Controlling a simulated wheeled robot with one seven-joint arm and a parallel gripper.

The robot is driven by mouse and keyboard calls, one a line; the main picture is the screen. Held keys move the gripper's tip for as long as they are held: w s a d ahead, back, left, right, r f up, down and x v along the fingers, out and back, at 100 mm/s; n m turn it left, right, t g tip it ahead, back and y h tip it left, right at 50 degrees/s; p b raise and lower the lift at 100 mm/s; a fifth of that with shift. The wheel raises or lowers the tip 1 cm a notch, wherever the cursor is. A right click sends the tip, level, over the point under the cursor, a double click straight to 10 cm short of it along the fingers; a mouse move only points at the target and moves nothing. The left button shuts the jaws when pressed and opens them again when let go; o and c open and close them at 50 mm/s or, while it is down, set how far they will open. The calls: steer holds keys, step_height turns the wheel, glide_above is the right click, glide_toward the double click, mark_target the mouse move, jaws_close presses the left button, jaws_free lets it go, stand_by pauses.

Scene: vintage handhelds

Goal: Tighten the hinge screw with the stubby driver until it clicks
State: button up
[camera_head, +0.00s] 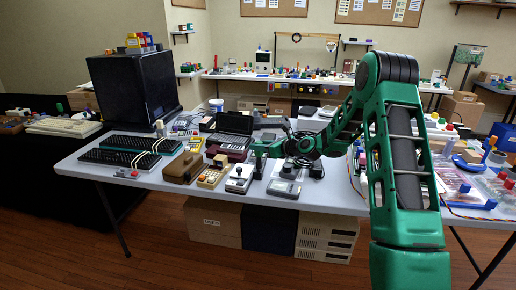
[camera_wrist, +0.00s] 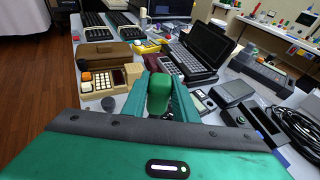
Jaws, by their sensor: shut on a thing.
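My gripper (camera_head: 257,150) reaches in from the right over the front of the table. In the wrist view my gripper (camera_wrist: 160,82) is shut on a rounded green handle (camera_wrist: 158,97), which looks like the stubby driver. The driver's tip is hidden. An open dark clamshell device with a keyboard (camera_head: 233,128) lies behind my gripper; it also shows in the wrist view (camera_wrist: 190,62). I cannot make out the hinge screw in either view.
A grey handheld (camera_head: 240,179) and a flat grey device (camera_head: 284,188) lie near the table's front edge, close to my gripper. A tan calculator-like device (camera_wrist: 100,80) and a brown case (camera_head: 182,168) lie to the left. Black cables (camera_wrist: 300,128) lie right.

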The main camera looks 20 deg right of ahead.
steer(key=shift+f, duration=0.55)
steer(key=o, duration=1.2)
